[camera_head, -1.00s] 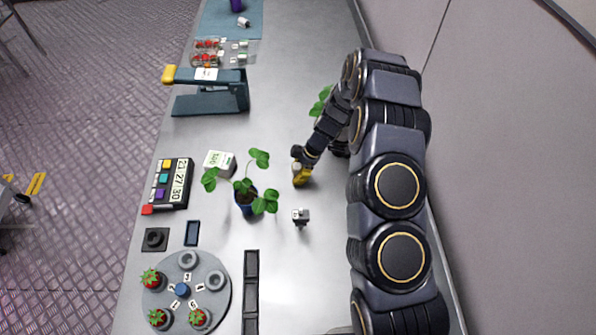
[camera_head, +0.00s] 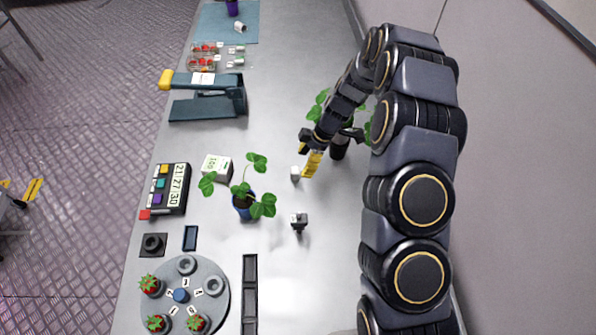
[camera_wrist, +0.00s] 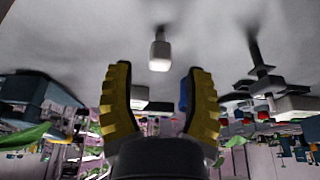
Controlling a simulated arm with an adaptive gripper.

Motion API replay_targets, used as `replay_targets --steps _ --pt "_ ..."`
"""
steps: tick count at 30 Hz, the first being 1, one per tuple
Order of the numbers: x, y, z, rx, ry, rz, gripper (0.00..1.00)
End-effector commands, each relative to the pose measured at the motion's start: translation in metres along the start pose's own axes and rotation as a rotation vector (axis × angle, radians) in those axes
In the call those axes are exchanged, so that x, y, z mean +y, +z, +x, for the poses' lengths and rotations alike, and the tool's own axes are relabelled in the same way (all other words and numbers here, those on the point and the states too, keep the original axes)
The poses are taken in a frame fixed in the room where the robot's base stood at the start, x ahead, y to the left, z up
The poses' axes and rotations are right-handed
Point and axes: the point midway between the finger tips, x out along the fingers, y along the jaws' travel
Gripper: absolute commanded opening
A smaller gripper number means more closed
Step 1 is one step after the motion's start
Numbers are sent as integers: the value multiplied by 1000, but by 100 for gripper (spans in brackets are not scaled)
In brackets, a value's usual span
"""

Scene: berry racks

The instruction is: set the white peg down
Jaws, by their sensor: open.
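The white peg (camera_head: 295,173) stands on the bare grey table in the head view, just left of my gripper. My gripper (camera_head: 311,164) has yellow fingers and is low over the table, apart from the peg. In the wrist view the picture is upside down; the peg (camera_wrist: 159,52) appears as a small pale block against the table, beyond the fingertips. The yellow fingers of my gripper (camera_wrist: 156,78) are spread open with nothing between them.
A potted plant (camera_head: 243,205) stands to the left, and another plant (camera_head: 340,148) is partly hidden behind my arm. A small grey device (camera_head: 299,221) stands nearer. A white box (camera_head: 217,167), a timer panel (camera_head: 166,188) and a round rack (camera_head: 215,309) with berries are at left.

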Motion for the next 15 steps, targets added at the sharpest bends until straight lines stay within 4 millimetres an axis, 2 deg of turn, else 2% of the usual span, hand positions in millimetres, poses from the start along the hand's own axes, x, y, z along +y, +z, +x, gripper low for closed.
replay_targets --steps 1,6,10,15 --pt "1 0 -12 0 3 -2 51" --pt "1 0 -40 0 3 -1 51" --pt "-1 0 -50 1 -3 0 51" --pt "-1 0 -53 0 -6 1 51"
